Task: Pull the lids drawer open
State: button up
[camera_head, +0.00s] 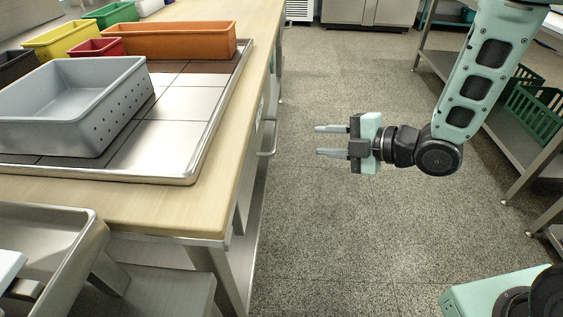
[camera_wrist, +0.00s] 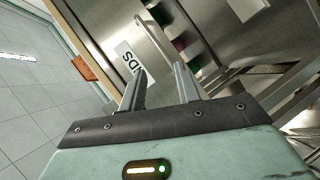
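My gripper (camera_head: 325,141) is open and empty in the head view, its two fingers pointing left towards the table's side. A metal bar handle (camera_head: 267,139) sticks out from that side, under the tabletop, with a clear gap between it and the fingertips. In the wrist view my gripper (camera_wrist: 158,84) has its fingers apart. Beyond them is a metal drawer front (camera_wrist: 105,28) with a white label (camera_wrist: 129,62), partly hidden, on which "DS" can be read. A curved bar handle (camera_wrist: 152,38) lies beyond the fingertips, not touched.
The wooden-topped table (camera_head: 150,213) carries a metal tray (camera_head: 185,168), a grey bin (camera_head: 55,117) and an orange bin (camera_head: 180,39). The floor (camera_head: 340,230) between table and right-hand shelving is clear. A green crate (camera_head: 533,113) sits on that shelving.

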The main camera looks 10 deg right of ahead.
jog(key=s+d+f+n+t+y+b, duration=0.25)
jog(key=d+f+y+b, duration=0.2)
jog(key=f+b, duration=0.3)
jog(key=w+a+r+b, duration=0.1)
jog(key=w+a+b, duration=0.3)
jog(key=a+b, duration=0.1)
jog(key=w+a+r+n+b, duration=0.1)
jog(key=w+a+r+b, duration=0.1)
jog(key=w+a+b, duration=0.3)
jog(key=a+y+b, duration=0.1)
jog(key=a, duration=0.2)
jog(key=shift+a+r, duration=0.15)
jog(key=shift+a, duration=0.1)
jog(key=shift+w, duration=0.1)
grip_shut()
